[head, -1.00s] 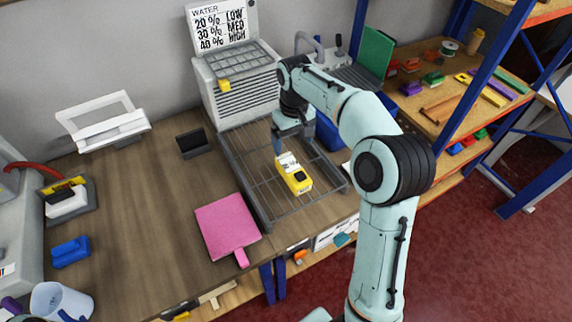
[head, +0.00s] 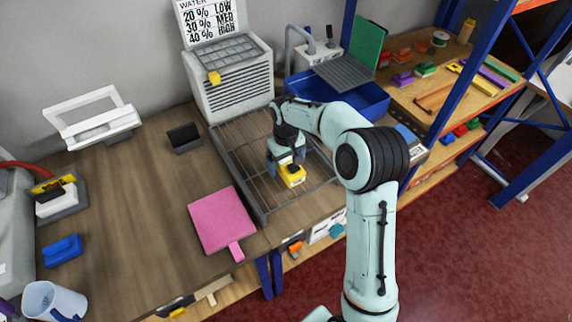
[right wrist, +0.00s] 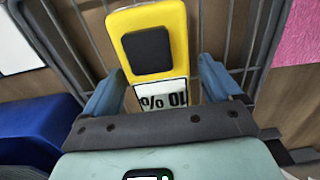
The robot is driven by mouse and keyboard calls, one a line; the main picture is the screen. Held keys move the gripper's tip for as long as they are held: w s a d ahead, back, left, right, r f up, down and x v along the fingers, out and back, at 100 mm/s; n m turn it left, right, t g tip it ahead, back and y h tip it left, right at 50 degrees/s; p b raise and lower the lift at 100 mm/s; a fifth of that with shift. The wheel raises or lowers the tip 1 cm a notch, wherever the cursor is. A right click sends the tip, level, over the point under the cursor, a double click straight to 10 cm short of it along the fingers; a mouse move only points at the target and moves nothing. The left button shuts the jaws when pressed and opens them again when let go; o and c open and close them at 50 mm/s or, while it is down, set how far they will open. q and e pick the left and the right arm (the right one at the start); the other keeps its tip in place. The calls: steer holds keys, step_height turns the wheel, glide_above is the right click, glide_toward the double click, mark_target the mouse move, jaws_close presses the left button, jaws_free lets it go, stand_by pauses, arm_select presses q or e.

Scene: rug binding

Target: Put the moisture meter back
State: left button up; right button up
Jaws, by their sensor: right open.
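The moisture meter (head: 292,178) is yellow with a black square and lies on the wire rack in the head view. In the right wrist view the meter (right wrist: 158,18) shows its black square and a white label reading 10 %, upside down. My right gripper (head: 286,165) is over the meter's far end. Its blue fingers (right wrist: 160,88) are apart, one on each side of the label end, with gaps visible. The gripper partly hides the meter in the head view. A small black open holder (head: 186,138) stands empty on the bench left of the rack. My left gripper is not in view.
The wire rack (head: 246,192) stands before a grey vented unit (head: 232,88) with a WATER chart (head: 212,20). A pink board (head: 222,220) lies left of the rack. A blue basin (head: 365,98) is behind my right arm. Bench around the holder is clear.

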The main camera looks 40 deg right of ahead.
mark_target(286, 160)
steer(key=shift+c, duration=0.3)
steer(key=c, duration=1.2)
arm_select(q)
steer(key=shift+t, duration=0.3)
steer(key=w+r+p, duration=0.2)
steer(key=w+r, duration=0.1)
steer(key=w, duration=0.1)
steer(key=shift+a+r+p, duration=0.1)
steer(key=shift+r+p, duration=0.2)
steer(key=shift+p, duration=0.05)
arm_select(e)
step_height(286, 160, up, 20)
steer(key=shift+w+a, duration=0.1)
steer(key=shift+c, duration=0.2)
